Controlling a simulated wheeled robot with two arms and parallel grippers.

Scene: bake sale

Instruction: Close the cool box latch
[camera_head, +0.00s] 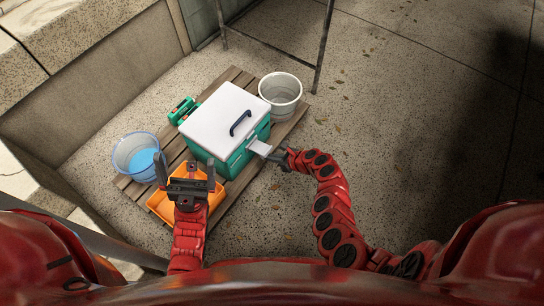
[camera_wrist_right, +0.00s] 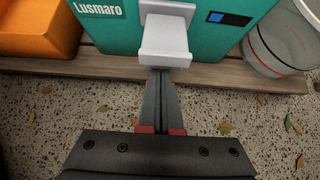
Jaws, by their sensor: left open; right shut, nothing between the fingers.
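The cool box (camera_head: 229,128) is teal with a white lid and a dark handle, and its lid looks shut. A pale grey latch (camera_head: 260,148) sticks out from its right-hand side in the head view. In the right wrist view the latch (camera_wrist_right: 166,38) projects from the teal wall (camera_wrist_right: 110,30) toward my gripper. My right gripper (camera_head: 286,158) is shut and empty, its fingertips (camera_wrist_right: 160,75) at the latch's outer lower edge; I cannot tell if they touch. My left gripper (camera_head: 190,165) is open and empty, above the orange tray, left of the cool box.
The cool box stands on a wooden pallet (camera_head: 291,121). Around it are a grey bucket (camera_head: 281,92), a blue-rimmed bucket (camera_head: 137,155) with blue contents, an orange tray (camera_head: 159,205) and a green item (camera_head: 182,110). Metal posts (camera_head: 325,45) stand behind.

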